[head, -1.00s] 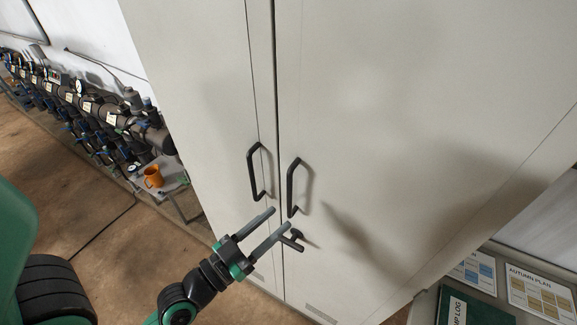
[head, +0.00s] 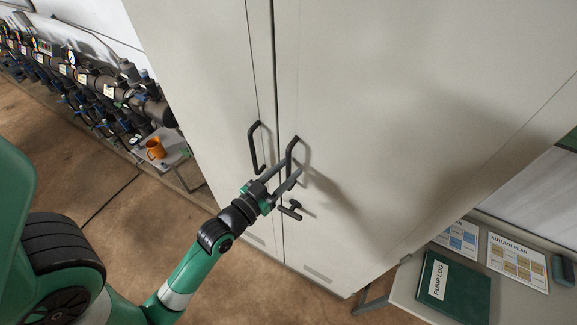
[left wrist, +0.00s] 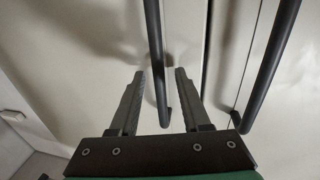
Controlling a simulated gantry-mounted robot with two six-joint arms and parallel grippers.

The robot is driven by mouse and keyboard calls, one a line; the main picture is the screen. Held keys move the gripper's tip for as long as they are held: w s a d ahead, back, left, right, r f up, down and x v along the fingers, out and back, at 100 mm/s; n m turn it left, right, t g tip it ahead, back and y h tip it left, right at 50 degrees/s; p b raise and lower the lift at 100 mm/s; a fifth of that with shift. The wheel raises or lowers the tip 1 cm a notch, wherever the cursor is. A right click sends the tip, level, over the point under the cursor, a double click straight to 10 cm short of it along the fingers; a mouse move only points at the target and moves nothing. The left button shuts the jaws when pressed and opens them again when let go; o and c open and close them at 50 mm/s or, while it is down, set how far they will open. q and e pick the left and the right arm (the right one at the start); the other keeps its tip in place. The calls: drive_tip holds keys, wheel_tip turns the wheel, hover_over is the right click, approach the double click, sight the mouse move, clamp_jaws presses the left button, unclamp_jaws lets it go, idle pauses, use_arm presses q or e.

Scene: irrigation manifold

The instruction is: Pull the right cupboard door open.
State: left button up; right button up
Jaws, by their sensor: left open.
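The right cupboard door (head: 400,120) is a pale grey panel and is closed, flush with the left door. Its black bar handle (head: 292,150) stands close to the gap between the doors. My left gripper (head: 291,168) is open at the lower part of this handle. In the left wrist view the handle (left wrist: 155,50) runs down between the two open fingers (left wrist: 160,75), with space visible on both sides. A small black T-shaped knob (head: 291,210) sits lower on the right door. My right gripper is not in view.
The left door's black handle (head: 254,148) is close beside; it also shows in the left wrist view (left wrist: 270,65). A side table with a green pump log (head: 453,288) stands at right. An orange mug (head: 155,149) and pipe manifold (head: 75,75) are at left.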

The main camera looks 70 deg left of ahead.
use_arm(q)
drive_tip(key=shift+w+a, duration=0.2)
drive_tip(key=shift+w, duration=0.2)
clamp_jaws()
idle(1.2)
